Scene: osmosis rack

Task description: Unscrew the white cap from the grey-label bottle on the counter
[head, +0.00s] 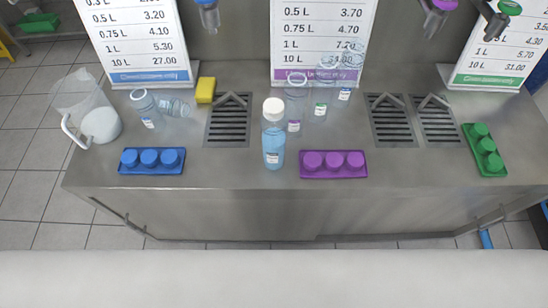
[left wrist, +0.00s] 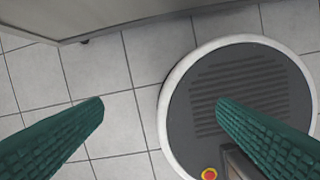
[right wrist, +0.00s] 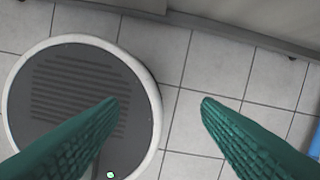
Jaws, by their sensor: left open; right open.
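The grey-label bottle (head: 273,145) stands upright near the front middle of the counter, filled with light blue liquid. Its white cap (head: 273,107) sits on top of its neck. My left gripper (left wrist: 160,105) is open and empty, with its green fingers above the floor in the left wrist view. My right gripper (right wrist: 160,102) is open and empty, also above the floor in the right wrist view. Neither gripper shows in the head view, and neither is near the bottle.
Blue (head: 152,160), purple (head: 333,164) and green (head: 485,150) cap trays lie on the steel counter (head: 225,170). Clear bottles stand behind, one lying down (head: 175,107). A pitcher (head: 88,108) stands left, a yellow sponge (head: 206,90) behind. Drain grates (head: 229,122) and price boards (head: 320,40) are further back.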

